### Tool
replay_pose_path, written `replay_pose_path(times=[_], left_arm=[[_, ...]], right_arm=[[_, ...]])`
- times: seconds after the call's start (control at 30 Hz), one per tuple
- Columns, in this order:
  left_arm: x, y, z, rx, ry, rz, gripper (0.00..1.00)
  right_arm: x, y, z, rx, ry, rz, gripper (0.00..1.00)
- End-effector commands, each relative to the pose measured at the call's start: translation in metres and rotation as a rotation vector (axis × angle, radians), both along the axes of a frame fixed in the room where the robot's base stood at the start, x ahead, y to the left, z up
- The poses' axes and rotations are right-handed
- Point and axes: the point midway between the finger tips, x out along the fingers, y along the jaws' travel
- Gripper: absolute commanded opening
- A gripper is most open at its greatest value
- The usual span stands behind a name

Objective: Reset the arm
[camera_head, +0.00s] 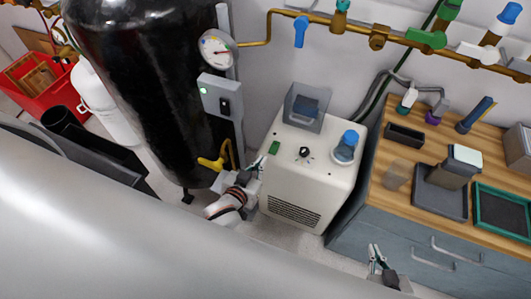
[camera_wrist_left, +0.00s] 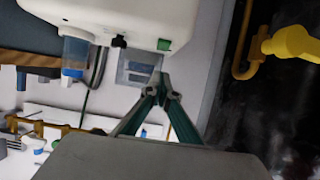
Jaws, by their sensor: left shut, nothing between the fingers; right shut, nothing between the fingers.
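My left gripper (camera_head: 259,164) is in the middle of the head view, between the black tank and the white box-shaped machine. Its arm comes up from below left. In the left wrist view, its two green-edged fingers (camera_wrist_left: 160,82) meet at the tips with nothing between them. My right gripper (camera_head: 374,251) shows at the bottom of the head view, in front of the grey drawers. It is shut and empty, and most of its arm is out of the picture.
The black tank (camera_head: 150,90) has a yellow valve handle (camera_head: 210,163) close left of my left gripper. The white machine (camera_head: 308,165) stands just right of it. A wooden-topped counter (camera_head: 400,215) with grey drawers is at the right. Pipes with valves (camera_head: 378,38) run along the wall.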

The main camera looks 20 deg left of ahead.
Motion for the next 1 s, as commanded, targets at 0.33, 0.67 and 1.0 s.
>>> replay_pose_path(times=[0.33,0.67,1.0], left_arm=[[-0.013,0.0,0.002,0.0,-0.001,0.0,0.0],[-0.013,0.0,0.002,0.0,-0.001,0.0,0.0],[-0.077,0.021,-0.036,0.096,0.115,-0.111,0.0]], right_arm=[[0.001,-0.004,0.0,-0.011,-0.004,0.008,0.0],[0.0,-0.002,0.0,-0.006,-0.002,0.005,0.0],[-0.001,-0.001,0.0,-0.004,-0.001,0.003,0.0]])
